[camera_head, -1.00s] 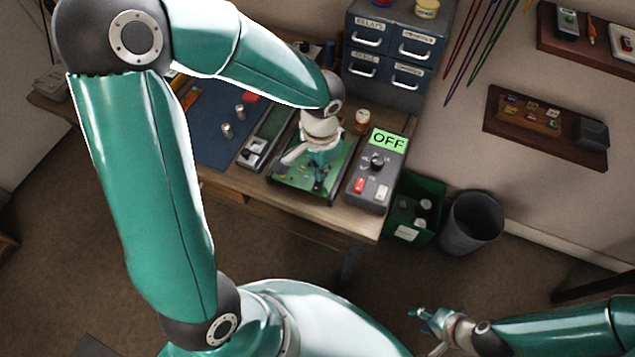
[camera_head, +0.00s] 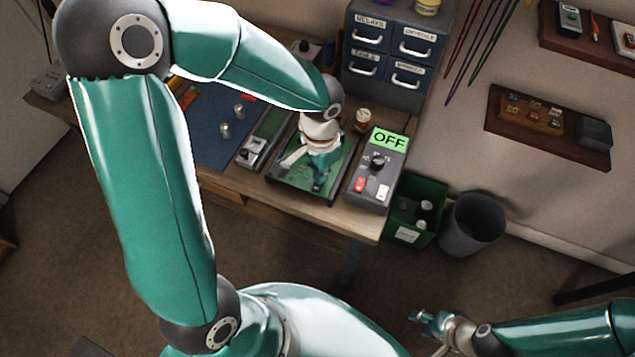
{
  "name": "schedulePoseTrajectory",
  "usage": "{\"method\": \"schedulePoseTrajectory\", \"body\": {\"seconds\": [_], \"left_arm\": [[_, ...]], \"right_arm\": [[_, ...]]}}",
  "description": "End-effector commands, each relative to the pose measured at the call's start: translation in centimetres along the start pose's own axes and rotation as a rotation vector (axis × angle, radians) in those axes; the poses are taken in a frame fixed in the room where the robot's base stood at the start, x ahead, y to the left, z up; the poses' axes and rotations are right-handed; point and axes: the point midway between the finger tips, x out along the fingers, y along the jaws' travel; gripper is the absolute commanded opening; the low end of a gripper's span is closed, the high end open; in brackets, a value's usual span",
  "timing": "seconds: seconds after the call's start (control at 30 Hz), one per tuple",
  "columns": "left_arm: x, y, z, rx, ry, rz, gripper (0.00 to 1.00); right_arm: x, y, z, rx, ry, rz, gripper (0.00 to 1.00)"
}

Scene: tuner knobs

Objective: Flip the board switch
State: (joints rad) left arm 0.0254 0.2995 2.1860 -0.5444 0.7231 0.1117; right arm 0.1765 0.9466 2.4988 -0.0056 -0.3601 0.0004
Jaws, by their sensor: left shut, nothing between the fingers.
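A green circuit board (camera_head: 290,190) lies in a dark frame on the workbench. My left gripper (camera_head: 318,186) is over the board, pointing down, with its fingers shut and nothing between them. The gripper and wrist cover much of the board, and I cannot make out the board switch. I cannot tell whether the fingertips touch the board. Right of the board stands a grey control box (camera_head: 376,172) with a green display reading OFF, a black knob, a red button and a white button. My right gripper (camera_head: 428,318) is low at the right, away from the bench; its finger gap is too small to judge.
A grey drawer cabinet (camera_head: 388,42) stands behind the board. A blue mat (camera_head: 215,150) with small metal knobs and a grey device (camera_head: 252,152) are to the left. A small jar (camera_head: 363,118) stands behind the box. A green bin (camera_head: 425,205) and grey bin (camera_head: 473,222) stand right of the bench.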

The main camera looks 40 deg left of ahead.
Motion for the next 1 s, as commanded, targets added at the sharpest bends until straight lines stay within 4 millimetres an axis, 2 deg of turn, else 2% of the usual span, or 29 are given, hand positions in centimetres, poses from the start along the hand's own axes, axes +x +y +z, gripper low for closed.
{"method": "schedulePoseTrajectory", "body": {"seconds": [0.37, 1.0], "left_arm": [[0.2, 0.0, 0.0, 0.0, -0.001, 0.0, 0.0], [-4.8, 0.0, 0.0, 0.0, 0.001, 0.0, 0.0]], "right_arm": [[0.1, 0.1, 0.0, 0.0, 0.0, 0.0, 0.4], [-3.4, -1.2, 0.0, 0.0, 0.0, 0.0, 0.4]]}}
